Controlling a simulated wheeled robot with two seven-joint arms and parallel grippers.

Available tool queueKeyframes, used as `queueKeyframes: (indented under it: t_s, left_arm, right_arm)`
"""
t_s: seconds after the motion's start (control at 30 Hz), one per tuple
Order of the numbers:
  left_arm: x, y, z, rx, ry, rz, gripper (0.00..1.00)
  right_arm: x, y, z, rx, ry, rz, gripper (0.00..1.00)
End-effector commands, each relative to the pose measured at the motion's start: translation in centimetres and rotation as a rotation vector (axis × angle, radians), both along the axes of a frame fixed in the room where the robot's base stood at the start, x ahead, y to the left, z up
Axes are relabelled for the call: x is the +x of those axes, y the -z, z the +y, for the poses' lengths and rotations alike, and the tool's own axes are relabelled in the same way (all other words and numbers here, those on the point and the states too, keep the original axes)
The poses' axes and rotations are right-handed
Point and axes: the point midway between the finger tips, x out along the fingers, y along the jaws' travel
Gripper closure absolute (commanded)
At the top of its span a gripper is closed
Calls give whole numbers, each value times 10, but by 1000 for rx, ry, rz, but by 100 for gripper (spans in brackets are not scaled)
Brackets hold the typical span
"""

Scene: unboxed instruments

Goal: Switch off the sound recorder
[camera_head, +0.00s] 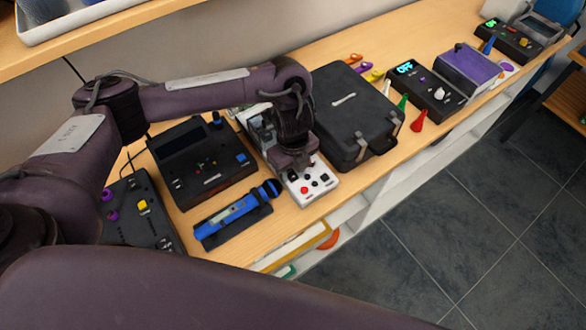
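My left arm reaches in from the left and bends down at its wrist. My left gripper (294,164) is over the rear part of a white box (310,190) with red and dark buttons on its top. The gripper hides part of this box; I cannot tell whether it touches it. Its fingers are too small and dark to show whether they are apart. No label marks which device is the sound recorder. A blue handheld device (233,214) with a round dark-blue end lies in a dark cradle left of the white box. My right gripper is not in view.
A black console (201,170) and another with purple and yellow knobs (137,215) stand left. A black case (352,115) stands close right of the gripper. Farther right are a device with a green "OFF" display (432,92) and a purple-topped box (466,68). Shelf edge (345,195) runs in front.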

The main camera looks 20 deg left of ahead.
Motion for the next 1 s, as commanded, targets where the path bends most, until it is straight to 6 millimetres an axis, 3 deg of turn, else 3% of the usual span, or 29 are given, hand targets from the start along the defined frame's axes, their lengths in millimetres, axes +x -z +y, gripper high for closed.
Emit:
queueKeyframes:
  t_s: [0.1, 0.2, 0.33, 0.63, 1.0]
  left_arm:
    - [0, 5, 0, 0, 0, 1, 60]
    - [0, 5, 0, -1, 0, 1, 60]
    - [0, 5, 0, -1, 0, 1, 60]
    - [0, 4, 0, 0, 0, 0, 99]
    - [4, 5, 5, -142, -5, 114, 100]
  right_arm:
    - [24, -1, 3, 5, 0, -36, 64]
    - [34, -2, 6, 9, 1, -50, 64]
    - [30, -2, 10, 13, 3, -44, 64]
    - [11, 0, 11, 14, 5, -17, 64]
    - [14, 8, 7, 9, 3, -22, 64]
